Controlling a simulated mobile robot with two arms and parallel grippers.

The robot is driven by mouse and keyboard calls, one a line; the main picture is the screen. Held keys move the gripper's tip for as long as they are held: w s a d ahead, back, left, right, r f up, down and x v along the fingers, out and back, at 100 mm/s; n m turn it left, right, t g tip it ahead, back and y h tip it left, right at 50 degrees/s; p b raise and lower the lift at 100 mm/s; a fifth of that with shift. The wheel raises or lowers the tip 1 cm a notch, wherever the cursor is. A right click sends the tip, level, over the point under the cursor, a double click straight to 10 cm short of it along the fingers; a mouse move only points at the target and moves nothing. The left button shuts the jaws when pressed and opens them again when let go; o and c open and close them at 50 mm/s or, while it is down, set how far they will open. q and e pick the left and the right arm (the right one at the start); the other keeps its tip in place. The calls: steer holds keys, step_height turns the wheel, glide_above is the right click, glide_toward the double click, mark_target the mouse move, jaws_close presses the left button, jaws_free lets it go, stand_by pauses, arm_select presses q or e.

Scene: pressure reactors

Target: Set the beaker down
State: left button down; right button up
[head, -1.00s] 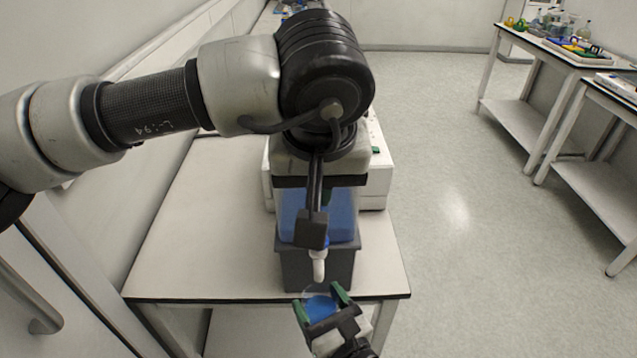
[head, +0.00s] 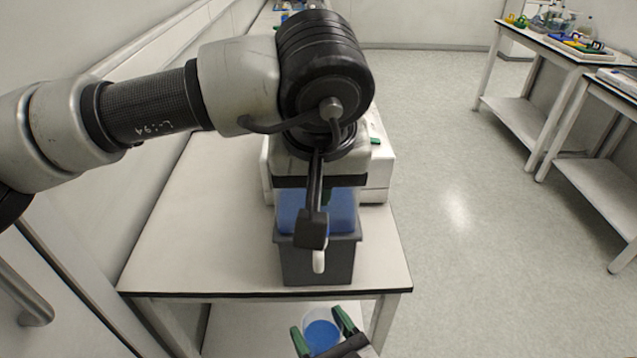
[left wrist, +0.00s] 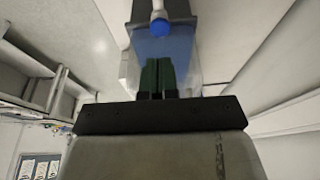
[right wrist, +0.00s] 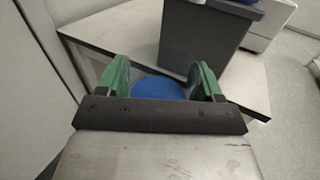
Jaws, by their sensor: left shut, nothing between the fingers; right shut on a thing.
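The beaker (head: 321,333) holds blue liquid and is between the green fingers of my right gripper (head: 324,326), at the bottom of the head view. It is in front of the table's near edge, not over the tabletop. The right wrist view shows the blue liquid (right wrist: 158,88) between the fingers (right wrist: 160,80), which are shut on the beaker. My left gripper (left wrist: 158,78) is shut with nothing in it, its green fingers together in the left wrist view. In the head view it is mostly hidden behind my left arm, at the blue container.
A clear container of blue liquid (head: 345,212) with a white spout (head: 319,262) stands on a dark grey base (head: 340,265) near the front edge of the white table (head: 200,235). A white machine (head: 378,165) is behind. The tabletop left of the container is clear.

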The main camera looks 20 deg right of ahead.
steer(key=shift+s, duration=0.25)
